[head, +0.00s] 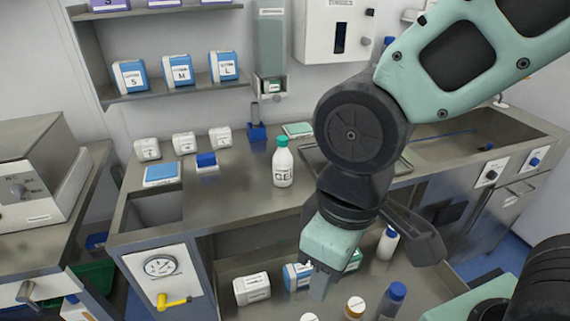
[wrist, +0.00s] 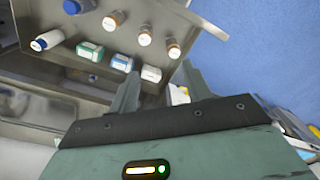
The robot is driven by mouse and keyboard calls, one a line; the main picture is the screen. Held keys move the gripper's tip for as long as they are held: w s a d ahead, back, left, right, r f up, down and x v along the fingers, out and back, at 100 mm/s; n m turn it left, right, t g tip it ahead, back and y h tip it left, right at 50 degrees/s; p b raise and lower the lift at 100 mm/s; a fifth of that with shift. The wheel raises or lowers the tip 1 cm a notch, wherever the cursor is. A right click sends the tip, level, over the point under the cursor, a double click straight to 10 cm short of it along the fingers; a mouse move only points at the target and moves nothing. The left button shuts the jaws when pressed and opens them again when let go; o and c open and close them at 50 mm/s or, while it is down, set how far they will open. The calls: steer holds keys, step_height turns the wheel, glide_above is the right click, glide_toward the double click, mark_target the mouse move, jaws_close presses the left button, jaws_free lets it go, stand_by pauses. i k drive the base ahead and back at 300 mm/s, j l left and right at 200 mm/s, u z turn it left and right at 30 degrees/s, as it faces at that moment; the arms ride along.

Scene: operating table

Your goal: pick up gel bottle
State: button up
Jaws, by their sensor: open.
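The gel bottle (head: 283,166) is white with a green cap and a GEL label. It stands upright on the metal counter near the middle of the head view. It does not show in the wrist view. My gripper (head: 318,280) is below and right of the bottle in the head view, in front of the counter and over the lower shelf, apart from the bottle. In the wrist view, my gripper (wrist: 155,88) has its two fingers spread with nothing held between them. One finger is partly hidden in the head view.
The lower shelf holds a white box (head: 252,288), capped bottles (head: 393,298) and other small boxes near my fingers. On the counter, a blue box (head: 206,161) stands left of the gel bottle and a metal tray (head: 312,155) lies right. Bare counter (head: 235,195) surrounds the bottle's front.

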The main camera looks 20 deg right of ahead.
mark_target(283, 159)
steer(key=k, duration=0.35)
steer(key=k+u, duration=0.1)
steer(key=u, duration=0.25)
steer(key=k+u, duration=0.1)
steer(key=u, duration=0.3)
steer(key=k+j+u, duration=0.1)
steer(key=u, duration=0.25)
steer(key=l+u, duration=0.3)
steer(key=l, duration=0.25)
steer(key=l+u, duration=0.3)
steer(key=l, duration=0.3)
